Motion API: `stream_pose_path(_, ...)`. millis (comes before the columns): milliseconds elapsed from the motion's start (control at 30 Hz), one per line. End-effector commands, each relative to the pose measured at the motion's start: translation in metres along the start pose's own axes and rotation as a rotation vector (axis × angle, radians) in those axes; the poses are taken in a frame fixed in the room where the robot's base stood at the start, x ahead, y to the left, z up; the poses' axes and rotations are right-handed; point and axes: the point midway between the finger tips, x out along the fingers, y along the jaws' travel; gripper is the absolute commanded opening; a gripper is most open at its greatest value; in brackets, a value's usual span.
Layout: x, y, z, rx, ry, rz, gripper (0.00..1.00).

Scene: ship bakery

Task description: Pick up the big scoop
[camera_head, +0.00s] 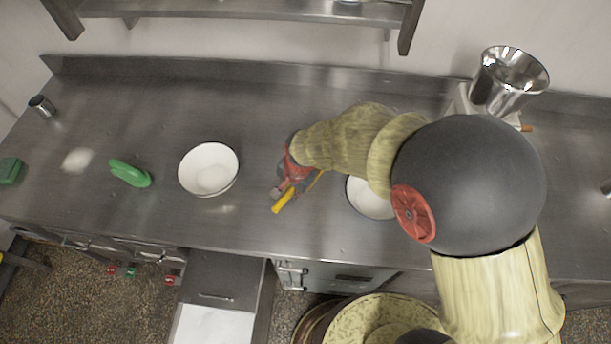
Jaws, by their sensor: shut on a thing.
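My gripper (284,192) points down over the middle of the steel counter, reached by my pale yellow arm from the right. It is shut on a yellow-handled thing (283,201), whose yellow end sticks out toward the counter's front. The rest of this thing is hidden by the gripper, so I cannot tell for sure that it is the big scoop, nor whether it is clear of the counter. A green object (130,173), perhaps a scoop, lies on the counter at the left, well apart from my gripper.
A white bowl (209,169) stands left of my gripper. Another white bowl (370,198) is close on its right, partly hidden by my arm. A metal hopper (510,80) stands back right. A small metal cup (41,106) and green block (9,171) are far left.

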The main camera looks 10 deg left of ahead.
Motion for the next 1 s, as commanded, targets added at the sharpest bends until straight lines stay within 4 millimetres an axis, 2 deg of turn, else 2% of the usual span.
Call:
stream_pose_path(767, -0.002, -0.001, 0.000, 0.000, 0.001, -0.001, 0.00)
stream_pose_path(1000, -0.021, -0.006, -0.001, -0.001, 0.003, -0.005, 0.00)
